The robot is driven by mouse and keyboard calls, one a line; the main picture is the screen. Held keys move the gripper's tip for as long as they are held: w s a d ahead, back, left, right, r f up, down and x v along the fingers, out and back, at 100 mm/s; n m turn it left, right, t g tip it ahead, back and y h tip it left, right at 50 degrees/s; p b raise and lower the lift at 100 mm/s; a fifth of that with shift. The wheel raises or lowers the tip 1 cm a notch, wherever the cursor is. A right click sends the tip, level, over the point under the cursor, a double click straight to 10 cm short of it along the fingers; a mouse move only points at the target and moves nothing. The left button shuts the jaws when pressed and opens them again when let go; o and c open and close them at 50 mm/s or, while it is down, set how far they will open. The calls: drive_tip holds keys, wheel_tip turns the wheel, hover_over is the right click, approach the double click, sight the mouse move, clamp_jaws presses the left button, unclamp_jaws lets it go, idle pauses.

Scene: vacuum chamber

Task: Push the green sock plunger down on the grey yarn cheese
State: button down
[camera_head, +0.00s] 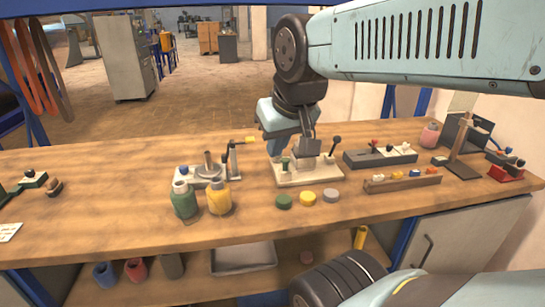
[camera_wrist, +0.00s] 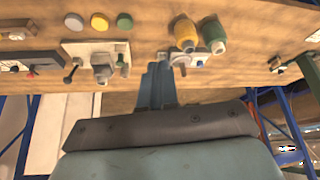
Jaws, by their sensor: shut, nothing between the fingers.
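A cream base plate (camera_head: 322,174) on the bench carries a small green-topped plunger (camera_head: 285,162) at its left, a grey block-like piece (camera_head: 309,149) and a black ball-topped lever. In the wrist view, the green plunger (camera_wrist: 121,61) stands beside the grey piece (camera_wrist: 102,66). A grey disc (camera_head: 331,196) lies in front of the plate. I cannot tell which grey thing is the yarn cheese. My gripper (camera_head: 275,153) points down just behind and left of the plunger, apart from it as the wrist view suggests. Its fingers (camera_wrist: 158,68) are shut and empty.
Green (camera_head: 283,201) and yellow (camera_head: 308,198) discs lie in front of the plate. A dark switch box (camera_head: 380,158) and a wooden rack (camera_head: 402,181) are at right. The bench's left part is mostly clear.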

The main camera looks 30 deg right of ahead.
drive_tip(key=m+g+y, duration=0.1)
drive_tip(key=m+g, duration=0.4)
drive_tip(key=m, duration=1.5)
hover_over(287, 159)
drive_tip(key=d, duration=0.1)
wheel_tip(287, 159, down, 12)
drive_tip(key=shift+r, duration=0.15)
drive_tip(key=shift+a+f, duration=0.2)
drive_tip(key=shift+f, duration=1.55)
drive_tip(key=shift+a+f, duration=0.15)
drive_tip(key=shift+f, duration=1.6)
